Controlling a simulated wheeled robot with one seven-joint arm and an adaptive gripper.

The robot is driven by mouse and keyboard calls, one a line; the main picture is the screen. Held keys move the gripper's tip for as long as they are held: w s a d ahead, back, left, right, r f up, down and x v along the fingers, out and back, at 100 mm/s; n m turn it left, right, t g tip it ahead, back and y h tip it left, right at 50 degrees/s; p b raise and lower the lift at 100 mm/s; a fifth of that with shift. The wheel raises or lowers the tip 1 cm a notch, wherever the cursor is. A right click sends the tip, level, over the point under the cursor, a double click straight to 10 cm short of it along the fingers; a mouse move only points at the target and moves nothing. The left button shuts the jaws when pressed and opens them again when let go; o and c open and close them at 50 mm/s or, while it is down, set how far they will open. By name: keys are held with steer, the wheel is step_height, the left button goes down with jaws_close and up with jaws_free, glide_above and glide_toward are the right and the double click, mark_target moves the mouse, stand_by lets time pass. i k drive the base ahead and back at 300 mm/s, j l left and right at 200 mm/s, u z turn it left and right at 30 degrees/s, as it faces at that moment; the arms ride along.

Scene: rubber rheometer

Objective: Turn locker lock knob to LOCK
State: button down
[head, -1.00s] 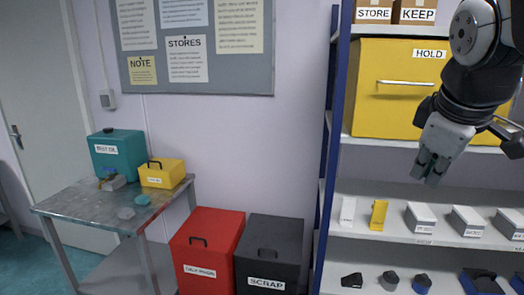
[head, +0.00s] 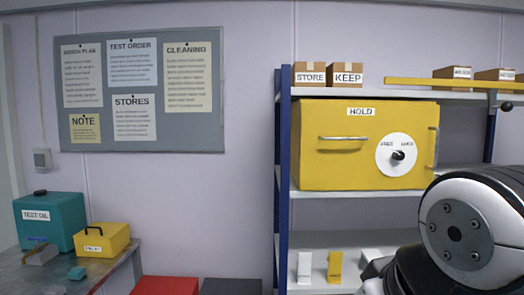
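The yellow locker (head: 335,168), labelled HOLD, stands on a shelf in the head view. On the right of its front is a round white dial (head: 386,167) with FREE lettered at left and LOCK at right. A small black knob (head: 398,156) sits at the dial's centre. It is too small to tell which word it points to. My arm fills the lower right corner, below and in front of the locker, apart from the knob in the picture. My gripper is not visible.
A handle (head: 343,138) is on the locker's left front. A yellow bar (head: 450,84) crosses the rack at upper right. Boxes labelled STORE (head: 310,74) and KEEP (head: 346,74) stand on top. A table with a teal box (head: 50,222) and a yellow case (head: 104,240) is at left.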

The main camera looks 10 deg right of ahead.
mark_target(398, 155)
steer(key=z, duration=0.9)
